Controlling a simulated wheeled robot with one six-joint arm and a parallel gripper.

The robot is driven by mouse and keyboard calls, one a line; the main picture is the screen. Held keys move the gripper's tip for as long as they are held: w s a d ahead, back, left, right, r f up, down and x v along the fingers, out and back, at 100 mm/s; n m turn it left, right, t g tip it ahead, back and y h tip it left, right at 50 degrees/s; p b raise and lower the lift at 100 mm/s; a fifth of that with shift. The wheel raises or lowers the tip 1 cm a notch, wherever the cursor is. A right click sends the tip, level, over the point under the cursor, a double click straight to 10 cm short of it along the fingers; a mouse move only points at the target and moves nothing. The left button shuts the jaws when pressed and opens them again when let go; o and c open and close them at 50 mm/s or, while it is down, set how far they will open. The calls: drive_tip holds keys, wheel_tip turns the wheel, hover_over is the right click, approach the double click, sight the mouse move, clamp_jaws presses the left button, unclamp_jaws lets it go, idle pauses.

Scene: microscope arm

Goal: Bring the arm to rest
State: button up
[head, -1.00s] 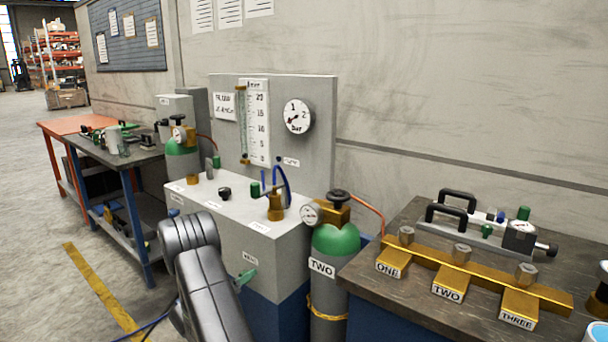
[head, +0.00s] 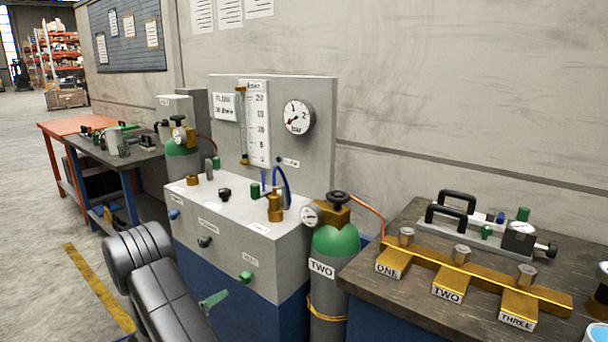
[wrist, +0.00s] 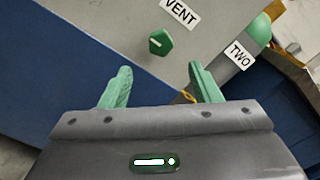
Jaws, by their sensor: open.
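My arm (head: 150,265) reaches in from the bottom left of the head view, in front of the grey gas test bench (head: 265,248). My gripper (head: 213,300) shows there only as a green finger below the bench's front panel; the rest is hidden behind my arm. In the wrist view my gripper (wrist: 160,78) has its two green fingers spread wide with nothing between them. The green VENT knob (wrist: 160,42) is beyond the fingertips and apart from them. It also shows in the head view (head: 246,277), to the right of the finger.
A green-topped cylinder labelled TWO (head: 334,243) stands right of the bench. A dark worktable (head: 400,284) with a brass manifold (head: 460,270) is at the right. Another workbench (head: 140,168) is behind at the left. Open floor (head: 35,215) lies at the left.

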sight(242, 280)
drive_tip(key=x, duration=1.1)
drive_tip(key=shift+w+d, duration=0.15)
drive_tip(key=shift+d, duration=0.15)
drive_tip(key=shift+a+f+m+b, duration=0.1)
drive_tip(key=shift+a+m+b, duration=0.15)
drive_tip(key=shift+m+b, duration=0.6)
drive_tip(key=m+b, duration=0.3)
drive_tip(key=m, duration=0.4)
drive_tip(key=shift+b, duration=0.35)
drive_tip(key=m+b, duration=0.3)
drive_tip(key=m, duration=0.2)
drive_tip(key=shift+m, duration=0.35)
drive_tip(key=shift+m+b, duration=0.4)
drive_tip(key=shift+m, duration=1)
drive_tip(key=shift+d+r, duration=0.1)
drive_tip(key=shift+r, duration=0.1)
